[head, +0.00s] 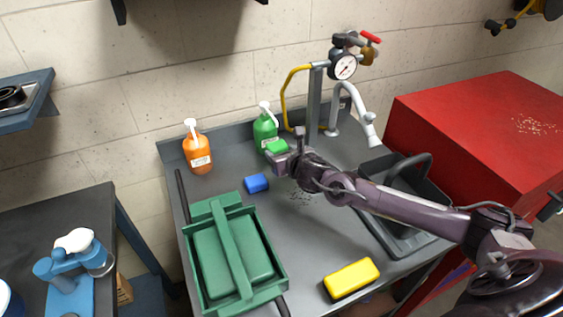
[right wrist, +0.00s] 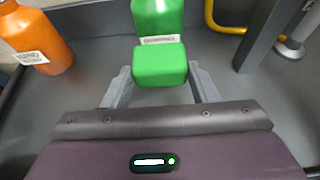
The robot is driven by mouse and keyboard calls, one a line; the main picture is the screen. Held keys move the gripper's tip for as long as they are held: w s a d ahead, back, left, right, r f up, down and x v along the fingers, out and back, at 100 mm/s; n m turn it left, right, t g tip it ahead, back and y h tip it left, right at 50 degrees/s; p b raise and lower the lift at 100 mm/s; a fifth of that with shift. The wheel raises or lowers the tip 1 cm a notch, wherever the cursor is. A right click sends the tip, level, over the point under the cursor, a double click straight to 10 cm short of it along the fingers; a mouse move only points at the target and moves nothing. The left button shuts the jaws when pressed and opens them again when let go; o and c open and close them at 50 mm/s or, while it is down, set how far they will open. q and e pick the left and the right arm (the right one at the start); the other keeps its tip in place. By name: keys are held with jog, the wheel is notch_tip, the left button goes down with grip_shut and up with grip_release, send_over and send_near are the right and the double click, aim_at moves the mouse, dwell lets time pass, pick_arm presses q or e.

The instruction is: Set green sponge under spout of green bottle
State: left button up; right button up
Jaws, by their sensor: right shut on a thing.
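The green bottle (head: 265,128) with a white pump top stands at the back of the grey table, a white label on its front. The green sponge (head: 277,146) is just in front of it. My right gripper (head: 280,157) is shut on the green sponge. In the right wrist view the green sponge (right wrist: 160,65) sits between the two grey fingers (right wrist: 160,80), in front of the green bottle (right wrist: 158,17) and overlapping its lower part. I cannot tell whether sponge and bottle touch. The spout is out of the wrist view. My left gripper is not in view.
An orange bottle (head: 198,150) stands to the left and a blue sponge (head: 256,183) lies nearby. A green toolbox (head: 280,271), a yellow sponge (head: 351,279) and a dark sink (head: 371,196) are on the table. A post with a gauge (head: 344,66) stands right of the green bottle.

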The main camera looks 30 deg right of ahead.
notch_tip(320, 180, down, 5)
jog(key=shift+s+r+p, duration=0.1)
jog(key=shift+p, duration=0.55)
jog(key=shift+w+f, duration=0.2)
jog(key=shift+f, duration=0.15)
jog(key=shift+f, duration=0.1)
jog(key=o, duration=0.9)
jog(key=shift+o, duration=0.2)
